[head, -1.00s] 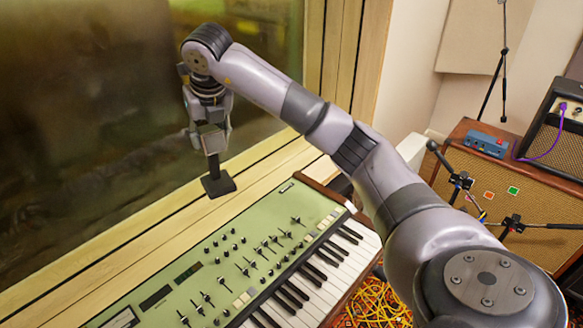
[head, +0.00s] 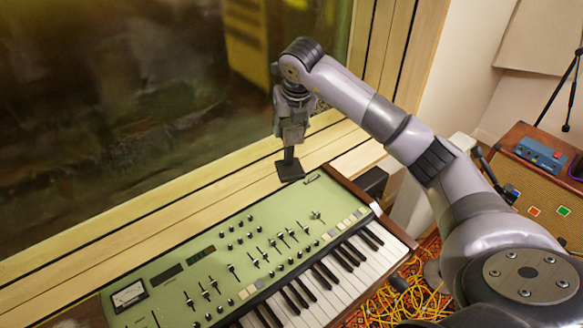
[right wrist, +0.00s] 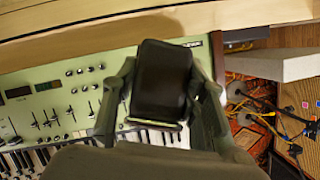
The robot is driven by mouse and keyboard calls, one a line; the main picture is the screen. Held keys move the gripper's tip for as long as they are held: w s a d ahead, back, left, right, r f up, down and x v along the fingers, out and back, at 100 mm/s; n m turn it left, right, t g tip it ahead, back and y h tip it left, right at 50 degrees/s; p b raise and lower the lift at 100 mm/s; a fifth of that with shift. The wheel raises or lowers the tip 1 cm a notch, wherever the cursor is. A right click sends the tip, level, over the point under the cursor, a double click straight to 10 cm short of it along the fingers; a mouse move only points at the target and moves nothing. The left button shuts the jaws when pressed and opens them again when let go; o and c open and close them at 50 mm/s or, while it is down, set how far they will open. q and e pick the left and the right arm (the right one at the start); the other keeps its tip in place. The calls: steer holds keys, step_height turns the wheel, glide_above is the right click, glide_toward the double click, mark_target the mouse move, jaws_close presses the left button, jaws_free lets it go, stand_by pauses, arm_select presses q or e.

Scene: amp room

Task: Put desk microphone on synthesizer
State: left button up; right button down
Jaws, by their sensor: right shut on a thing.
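The synthesizer (head: 170,257) has a green panel with sliders and knobs, white and black keys, and wooden ends. It also shows in the right wrist view (right wrist: 66,92). My right gripper (head: 290,138) points down over the far right part of the synthesizer, shut on the desk microphone (head: 289,171). The microphone is dark with a flat square base at its lower end, and hangs upright near the panel's back edge. I cannot tell if the base touches. In the right wrist view the dark microphone (right wrist: 162,85) sits between the two fingers. My left gripper is not in view.
A wooden ledge (head: 200,217) and dark window run behind the synthesizer. At the right stand an amplifier cabinet (head: 530,185) with a blue box (head: 540,154) on it. Yellow cables (head: 405,300) lie on the red rug. Most of the green panel is bare of loose objects.

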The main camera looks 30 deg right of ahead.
steer(key=p, duration=0.2)
glide_toward(290, 167)
steer(key=w+f, duration=0.2)
steer(key=w+d+f, duration=0.1)
steer(key=w+f, duration=0.1)
steer(key=shift+d+f, duration=0.15)
steer(key=shift+f, duration=0.15)
step_height(290, 167, down, 3)
steer(key=shift+s+f, duration=0.1)
steer(key=shift+f, duration=0.55)
steer(key=shift+f, duration=0.2)
steer(key=c, duration=1)
jaws_free()
steer(key=shift+o, duration=0.2)
